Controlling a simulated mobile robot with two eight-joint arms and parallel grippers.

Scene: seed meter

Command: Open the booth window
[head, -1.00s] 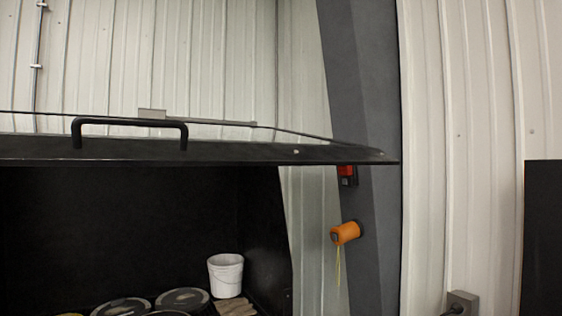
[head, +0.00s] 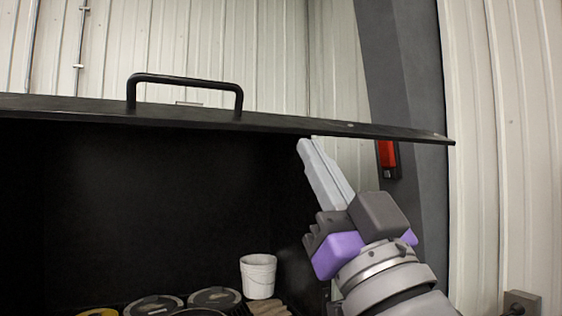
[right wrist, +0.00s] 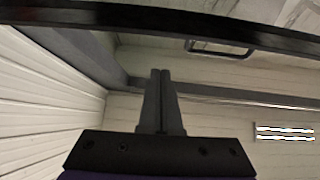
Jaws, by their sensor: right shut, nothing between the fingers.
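The booth window is a black panel (head: 330,127), raised and seen nearly edge-on across the head view. Its black bar handle (head: 185,80) stands up from its upper side. The dark booth opening (head: 150,210) is uncovered below it. My right gripper (head: 303,143) is shut and empty, pointing up and left, with its tips close under the panel's lower edge; I cannot tell whether they touch. In the right wrist view, the shut fingers (right wrist: 160,74) point up toward a dark bar across the top. My left gripper is not in view.
Inside the booth stand a white bucket (head: 258,276) and several dark round lids (head: 153,305). A grey post (head: 408,90) with a red box (head: 387,154) stands at the right, behind my gripper. A wall socket (head: 520,302) is at the lower right.

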